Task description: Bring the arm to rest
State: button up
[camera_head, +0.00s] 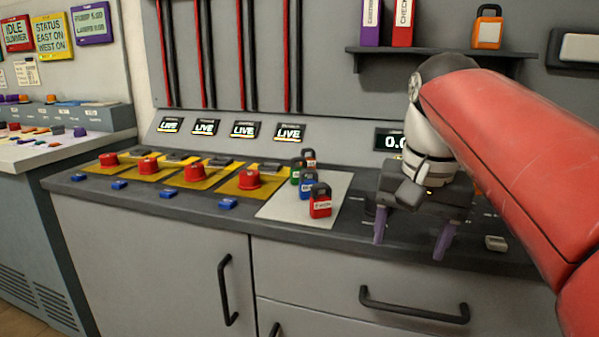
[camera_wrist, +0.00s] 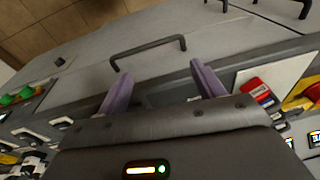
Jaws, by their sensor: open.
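My gripper (camera_head: 410,245) hangs over the right part of the dark counter, fingers pointing down. Its two purple fingers are apart with nothing between them. The wrist view also shows my gripper (camera_wrist: 156,85) with the fingers spread and the counter edge and a drawer handle beyond them. My red arm reaches in from the right in the head view and hides part of the counter and the display behind it. I cannot tell whether the fingertips touch the counter.
Several padlocks, one red (camera_head: 320,201), stand on a pale mat (camera_head: 279,211) left of my gripper. Red knobs on yellow plates (camera_head: 250,180) line the counter further left. A shelf (camera_head: 440,54) is above. A drawer handle (camera_head: 414,306) sticks out below.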

jog(key=s+f+n+t, duration=0.1)
jog(key=s+f, duration=0.2)
jog(key=f, duration=0.3)
jog(key=s+f+n+t, duration=0.1)
jog(key=s+f, duration=0.3)
jog(key=f, duration=0.3)
jog(key=s+f+n+t, duration=0.1)
jog(key=s+f+n, duration=0.1)
jog(key=f, duration=0.4)
jog(key=shift+s+a+f+t, duration=0.1)
jog(key=shift+s+t, duration=0.1)
jog(key=shift+s, duration=0.25)
jog(key=shift+s+a+f+t, duration=0.1)
jog(key=shift+s+t, duration=0.1)
jog(key=shift+s, duration=0.2)
jog(key=shift+c, duration=0.2)
